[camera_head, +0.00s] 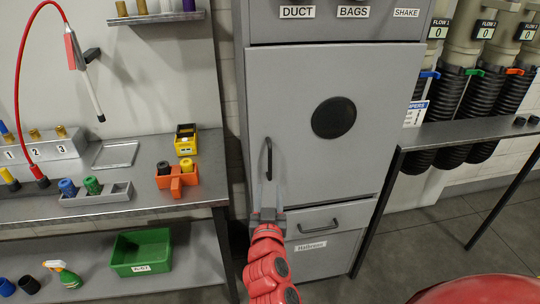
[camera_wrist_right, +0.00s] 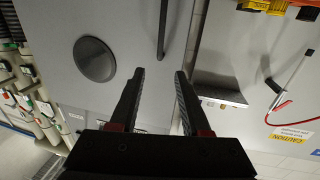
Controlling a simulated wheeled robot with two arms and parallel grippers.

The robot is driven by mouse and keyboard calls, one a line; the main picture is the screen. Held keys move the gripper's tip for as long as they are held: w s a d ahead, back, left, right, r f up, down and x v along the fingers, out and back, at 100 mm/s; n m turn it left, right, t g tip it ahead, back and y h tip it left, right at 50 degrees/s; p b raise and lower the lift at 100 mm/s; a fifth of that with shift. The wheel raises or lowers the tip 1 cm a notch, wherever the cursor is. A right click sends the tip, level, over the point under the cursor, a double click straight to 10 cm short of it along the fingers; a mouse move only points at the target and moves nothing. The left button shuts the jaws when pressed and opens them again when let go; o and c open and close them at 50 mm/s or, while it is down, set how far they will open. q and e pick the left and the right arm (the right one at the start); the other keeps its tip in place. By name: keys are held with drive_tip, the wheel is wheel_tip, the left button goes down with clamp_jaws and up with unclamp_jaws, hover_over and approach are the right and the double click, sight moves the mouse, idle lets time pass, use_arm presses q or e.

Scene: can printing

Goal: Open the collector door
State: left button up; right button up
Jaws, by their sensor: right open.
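The collector door (camera_head: 300,110) is a grey panel on a tall cabinet and looks closed. It carries a black round disc (camera_head: 333,118) and a dark vertical handle (camera_head: 268,158) near its left edge. My right gripper (camera_head: 268,190) is open and empty, with its fingers pointing at the lower end of the handle. In the right wrist view, the handle (camera_wrist_right: 162,30) lies just ahead of the gap between the open fingers (camera_wrist_right: 160,74). Whether the fingers touch the door cannot be told. My left gripper is not in view.
Below the door is a drawer with a dark handle (camera_head: 320,226). A workbench (camera_head: 140,205) with an orange holder (camera_head: 177,182) stands left, a green bin (camera_head: 141,252) beneath it. A narrow table (camera_head: 470,131) stands right, before several black hoses. Floor (camera_head: 420,240) shows clear on the right.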

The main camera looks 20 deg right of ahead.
sight(270, 155)
drive_tip(key=p+x, duration=0.3)
drive_tip(key=x, duration=1.2)
drive_tip(key=shift+w+d+p, duration=0.1)
drive_tip(key=shift+w+p, duration=0.2)
drive_tip(key=shift+w, duration=0.05)
drive_tip(key=shift+w+d+f, duration=0.1)
drive_tip(key=shift+w+d, duration=0.15)
drive_tip(key=shift+w, duration=0.3)
clamp_jaws()
